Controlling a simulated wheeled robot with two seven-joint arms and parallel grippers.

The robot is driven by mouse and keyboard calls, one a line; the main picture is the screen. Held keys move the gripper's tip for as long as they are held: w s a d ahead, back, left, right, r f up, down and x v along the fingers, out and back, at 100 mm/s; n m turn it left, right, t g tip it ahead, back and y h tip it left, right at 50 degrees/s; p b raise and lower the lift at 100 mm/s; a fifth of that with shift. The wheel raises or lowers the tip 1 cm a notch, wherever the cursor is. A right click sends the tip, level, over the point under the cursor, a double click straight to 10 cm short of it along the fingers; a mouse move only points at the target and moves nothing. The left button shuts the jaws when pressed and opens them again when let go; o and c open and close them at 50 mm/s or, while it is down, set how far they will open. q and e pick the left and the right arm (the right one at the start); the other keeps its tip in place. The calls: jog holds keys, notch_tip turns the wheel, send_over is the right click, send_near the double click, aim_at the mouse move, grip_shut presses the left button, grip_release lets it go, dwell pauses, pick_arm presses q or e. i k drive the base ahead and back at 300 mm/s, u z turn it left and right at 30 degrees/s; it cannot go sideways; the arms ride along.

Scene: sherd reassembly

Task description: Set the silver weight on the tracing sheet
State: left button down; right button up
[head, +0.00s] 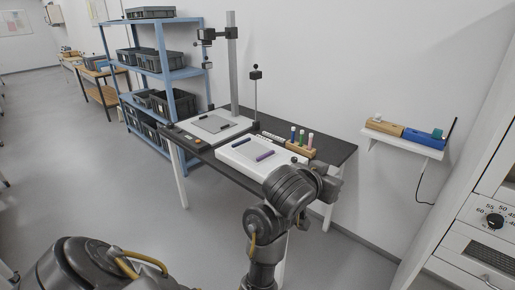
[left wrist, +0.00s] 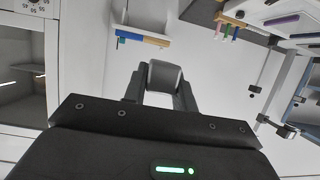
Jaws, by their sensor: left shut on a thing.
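My left gripper (left wrist: 165,82) is shut on a silver-grey block, the silver weight (left wrist: 166,76), in the left wrist view. In the head view my left gripper (head: 328,184) is beyond the near right end of the dark table, and the weight cannot be made out there. A flat grey sheet (head: 218,126) lies on a white board at the table's far left; a white panel (head: 240,157) lies nearer. I cannot tell for sure which is the tracing sheet. The weight is apart from both. My right gripper is not in view.
A dark blue bar and a purple bar (head: 265,155) lie on the white panel. A wooden holder (head: 299,149) with coloured pens stands behind it. A tall post (head: 232,70) rises behind the board. A wall shelf (head: 402,143) holds wooden and blue blocks at right.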

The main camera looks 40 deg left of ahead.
aim_at(247, 146)
jog(key=u, duration=1.9)
jog(key=i, duration=1.4)
jog(key=z, duration=2)
